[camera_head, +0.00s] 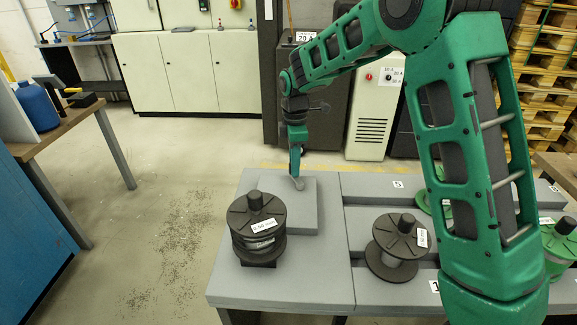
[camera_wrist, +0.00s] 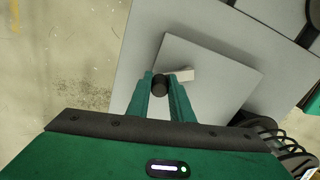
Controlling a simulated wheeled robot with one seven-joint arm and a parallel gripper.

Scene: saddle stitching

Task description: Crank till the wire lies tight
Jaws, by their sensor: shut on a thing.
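My gripper (camera_head: 296,170) points down over a grey raised plate (camera_head: 308,217) at the back left of the grey bench. In the wrist view, my gripper (camera_wrist: 160,84) has its two green fingers closed on either side of a round black knob (camera_wrist: 160,86). A short pale crank arm (camera_wrist: 184,74) runs right from the knob, low over the plate. A black spool (camera_head: 256,222) with a white size label stands upright at the plate's front left, apart from my gripper. I cannot make out the wire or how tight it lies.
A second black-flanged spool (camera_head: 396,247) stands to the right on the bench (camera_head: 228,284), and a green spool (camera_head: 559,242) stands at the far right. My arm hides part of the bench between them. The floor to the left is open, with dark specks.

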